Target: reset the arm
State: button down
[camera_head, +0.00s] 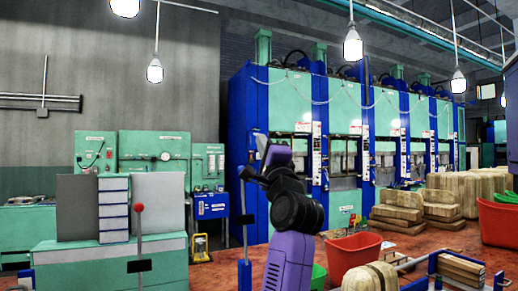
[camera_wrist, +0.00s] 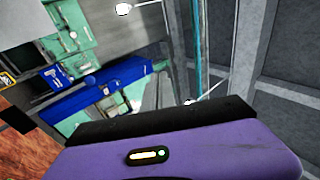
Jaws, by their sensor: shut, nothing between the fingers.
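My purple and black arm (camera_head: 285,255) rises from the bottom middle of the head view, bent at a black joint. In the wrist view a purple part of my arm with a small light fills the bottom, and the fingers cannot be made out.
Blue and green presses (camera_head: 290,100) stand in a row behind. A green machine (camera_head: 110,260) with a red-knobbed lever is at left. A red bin (camera_head: 352,255) and stacked tan blocks (camera_head: 398,207) are at right. The wrist view shows tilted blue machinery (camera_wrist: 85,98) and grey wall.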

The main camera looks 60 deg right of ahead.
jog(key=shift+s+a, duration=0.15)
jog(key=s+a+f+n+t+y, duration=0.1)
jog(key=s+a+f+n+y, duration=0.15)
jog(key=a+f+n, duration=0.7)
jog(key=s+a+f+n+t+y, duration=0.1)
jog(key=s+a+f+n+y, duration=0.3)
jog(key=f, duration=0.9)
jog(key=s+a+f+n+t+y, duration=0.1)
jog(key=a+f+n+y, duration=0.1)
jog(key=a+f+n, duration=0.85)
jog(key=s+a+f+n+g+y, duration=0.1)
jog(key=s+a+f+g+y, duration=0.1)
jog(key=s+a+f, duration=0.2)
jog(key=s+a+f+g+y, duration=0.2)
jog(key=s+a+f, duration=0.3)
jog(key=s+f, duration=0.6)
jog(key=s+a+f+n+g+y, duration=0.1)
jog(key=s+a+f+g+y, duration=0.2)
jog(key=s+a+f, duration=0.2)
jog(key=s+f, duration=0.3)
jog(key=s, duration=0.4)
jog(key=shift+a+n, duration=0.2)
jog(key=shift+n, duration=0.1)
